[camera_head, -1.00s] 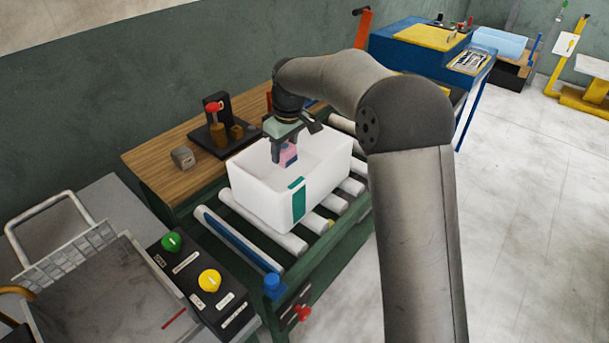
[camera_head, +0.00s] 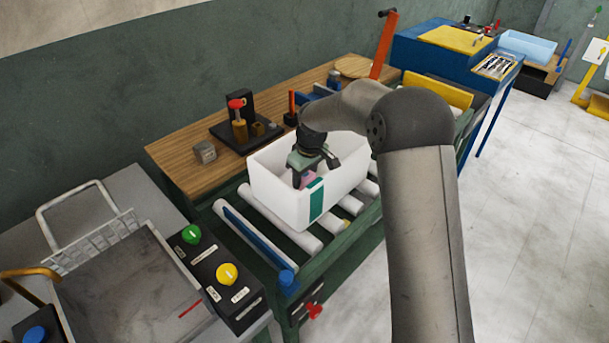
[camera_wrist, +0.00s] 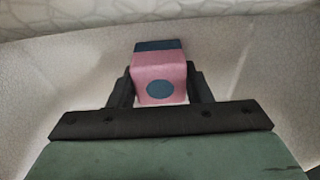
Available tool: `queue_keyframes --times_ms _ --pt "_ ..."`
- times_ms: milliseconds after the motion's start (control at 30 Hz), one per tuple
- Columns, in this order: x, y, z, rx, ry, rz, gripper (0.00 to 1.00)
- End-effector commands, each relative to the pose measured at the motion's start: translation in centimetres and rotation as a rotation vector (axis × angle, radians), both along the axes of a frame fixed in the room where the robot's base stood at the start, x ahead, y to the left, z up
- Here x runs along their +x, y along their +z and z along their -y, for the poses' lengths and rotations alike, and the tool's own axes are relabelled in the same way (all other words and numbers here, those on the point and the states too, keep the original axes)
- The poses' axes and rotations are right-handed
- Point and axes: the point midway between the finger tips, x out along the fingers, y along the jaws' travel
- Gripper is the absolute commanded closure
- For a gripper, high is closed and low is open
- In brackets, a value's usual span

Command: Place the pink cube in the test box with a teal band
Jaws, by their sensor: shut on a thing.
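The pink cube (camera_wrist: 158,72) has a dark blue round spot on one face and a dark blue patch on another. My gripper (camera_head: 306,182) is shut on the pink cube, with one dark finger on each side of it in the wrist view. In the head view only a little of the cube (camera_head: 309,176) shows between the fingers. The white test box (camera_head: 278,197) has a teal band (camera_head: 316,203) on its near corner side. My gripper and the cube are down inside the box opening. Whether the cube touches the box floor cannot be told.
The box stands on a roller conveyor (camera_head: 237,240). Behind it is a wooden bench (camera_head: 180,150) with a black press (camera_head: 245,125) and a small grey block (camera_head: 205,152). A control panel (camera_head: 225,280) with green and yellow buttons and a grey tray (camera_head: 130,290) are at left.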

Motion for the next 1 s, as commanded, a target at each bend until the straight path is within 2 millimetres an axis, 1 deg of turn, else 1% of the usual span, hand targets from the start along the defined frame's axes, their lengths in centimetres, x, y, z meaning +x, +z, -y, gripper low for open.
queue_keyframes --times_ms 67,100,167,200,433,567,667,1000 --pt "0.0 -0.4 0.0 0.000 0.000 0.000 0.77" --pt "0.0 -0.4 0.0 0.000 0.000 0.000 0.53" --pt "0.0 -0.3 0.0 0.000 0.000 0.000 0.36" --pt "0.0 -0.3 0.0 0.000 0.000 0.000 0.33" --pt "0.0 -0.2 0.0 0.000 0.000 0.000 0.33" --pt "0.0 0.5 0.0 0.000 0.000 0.001 0.33" --pt "-0.1 1.9 0.2 0.001 0.000 0.005 0.33" --pt "-0.8 8.9 1.0 0.002 -0.002 0.004 0.33"
